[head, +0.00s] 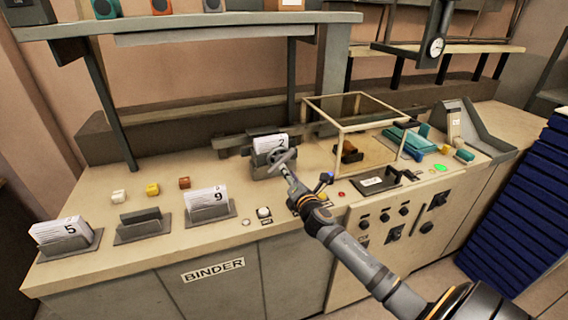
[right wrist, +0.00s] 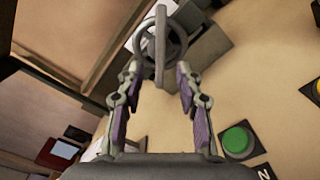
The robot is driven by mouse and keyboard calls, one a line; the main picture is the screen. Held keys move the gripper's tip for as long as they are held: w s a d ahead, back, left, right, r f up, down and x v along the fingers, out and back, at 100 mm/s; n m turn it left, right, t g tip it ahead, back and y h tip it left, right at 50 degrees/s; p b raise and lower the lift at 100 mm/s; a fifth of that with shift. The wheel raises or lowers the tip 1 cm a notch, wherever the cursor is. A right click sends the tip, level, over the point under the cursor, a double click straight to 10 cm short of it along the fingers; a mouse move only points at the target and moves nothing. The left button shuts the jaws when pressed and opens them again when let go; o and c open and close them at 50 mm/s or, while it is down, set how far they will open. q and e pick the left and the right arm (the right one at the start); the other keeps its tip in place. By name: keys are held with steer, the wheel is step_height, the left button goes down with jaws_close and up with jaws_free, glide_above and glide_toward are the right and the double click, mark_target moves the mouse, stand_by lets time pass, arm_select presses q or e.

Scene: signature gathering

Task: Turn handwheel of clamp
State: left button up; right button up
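The clamp (head: 264,170) stands on the bench in the middle of the head view and holds white sheets marked 2 (head: 270,143). Its grey handwheel (head: 283,158) faces me, and in the right wrist view the handwheel (right wrist: 182,38) shows as a ring with a bar across it. My right gripper (head: 288,172) is right at the handwheel. In the right wrist view its two purple-padded fingers (right wrist: 157,72) are spread, with the lower end of the bar between them and a gap on each side. My left gripper is not in view.
Other holders with sheets marked 9 (head: 208,198) and 5 (head: 67,232) stand to the left. A clear-sided frame (head: 345,126) stands just right of the clamp. A green button (right wrist: 238,139) lies near my right gripper. A shelf (head: 200,27) hangs above.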

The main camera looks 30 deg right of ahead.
mark_target(280, 159)
steer(key=p+x, duration=0.1)
steer(key=x, duration=0.4)
jaws_close()
